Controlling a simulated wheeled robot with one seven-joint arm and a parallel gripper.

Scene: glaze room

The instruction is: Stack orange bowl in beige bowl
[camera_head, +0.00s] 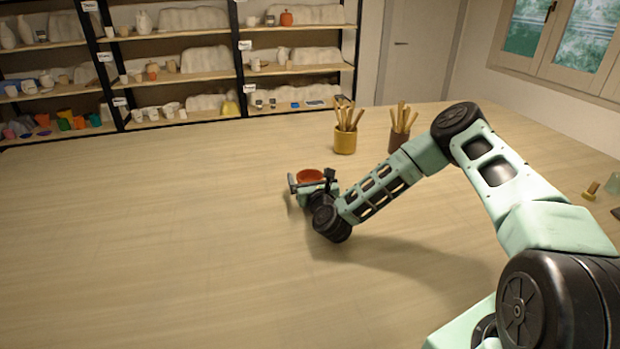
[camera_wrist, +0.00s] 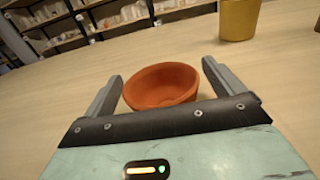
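The orange bowl (camera_head: 309,175) stands upright on the wooden table, just beyond my gripper (camera_head: 311,183). In the wrist view the orange bowl (camera_wrist: 161,85) lies between the two spread fingers of my gripper (camera_wrist: 162,84), with a gap on each side. The fingers are open and hold nothing. In the head view my gripper and wrist hide the lower part of the bowl. I cannot make out a beige bowl on the table in either view.
A yellow pot (camera_head: 345,140) and a brown pot (camera_head: 399,140), both holding wooden tools, stand behind the bowl. The yellow pot also shows in the wrist view (camera_wrist: 239,19). Shelves (camera_head: 190,75) with pottery line the back wall. The table's left and front (camera_head: 150,250) are clear.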

